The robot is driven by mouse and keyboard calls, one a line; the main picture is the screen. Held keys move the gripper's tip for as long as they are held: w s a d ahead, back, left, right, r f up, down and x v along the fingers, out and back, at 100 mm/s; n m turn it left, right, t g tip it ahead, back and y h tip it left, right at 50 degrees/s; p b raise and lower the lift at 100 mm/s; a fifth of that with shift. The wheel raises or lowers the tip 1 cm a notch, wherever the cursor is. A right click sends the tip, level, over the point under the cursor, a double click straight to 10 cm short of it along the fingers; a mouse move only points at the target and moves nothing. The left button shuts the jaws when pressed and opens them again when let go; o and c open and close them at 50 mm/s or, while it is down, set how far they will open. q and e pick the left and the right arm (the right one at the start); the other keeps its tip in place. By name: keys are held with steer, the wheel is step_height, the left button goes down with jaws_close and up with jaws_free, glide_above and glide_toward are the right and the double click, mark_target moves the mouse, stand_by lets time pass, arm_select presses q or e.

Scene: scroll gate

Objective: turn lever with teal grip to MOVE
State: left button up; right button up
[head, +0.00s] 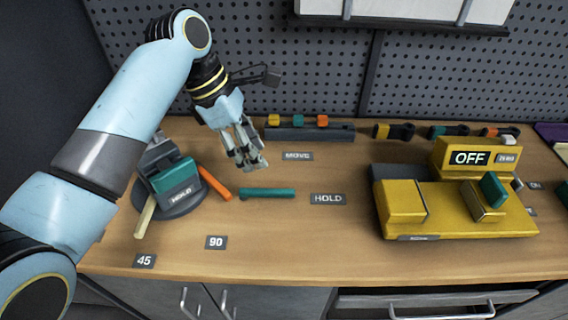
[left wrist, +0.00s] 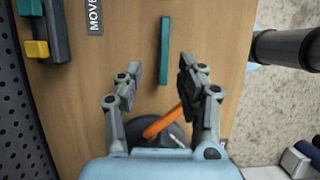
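The teal grip (head: 267,193) is a slim bar pointing right from the round lever base (head: 178,208), toward the HOLD plate (head: 328,199). Its join to the base is not visible. The MOVE plate (head: 298,156) lies farther back. My left gripper (head: 249,165) is above and just behind the near end of the teal grip. In the left wrist view its fingers (left wrist: 161,68) are spread, with the teal grip (left wrist: 165,45) seen in the gap beyond them. It holds nothing. My right gripper is not in view.
A rack (head: 308,133) with coloured blocks stands behind. A yellow machine (head: 460,210) showing OFF is at right. Bench around the plates is clear.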

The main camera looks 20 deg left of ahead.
mark_target(277, 190)
arm_select(q)
steer(key=f, duration=0.1)
steer(key=d+f, duration=0.1)
steer(key=f, duration=0.1)
steer(key=d+f, duration=0.1)
steer(key=shift+s+d+f, duration=0.1)
steer(key=shift+s+f, duration=0.15)
steer(key=shift+s, duration=0.15)
steer(key=x, duration=0.3)
steer(key=shift+w+f, duration=0.15)
steer(key=shift+w, duration=0.15)
steer(key=shift+x, duration=0.95)
steer(key=shift+f, duration=0.1)
steer(key=shift+s, duration=0.1)
steer(key=shift+c, duration=2)
jaws_close()
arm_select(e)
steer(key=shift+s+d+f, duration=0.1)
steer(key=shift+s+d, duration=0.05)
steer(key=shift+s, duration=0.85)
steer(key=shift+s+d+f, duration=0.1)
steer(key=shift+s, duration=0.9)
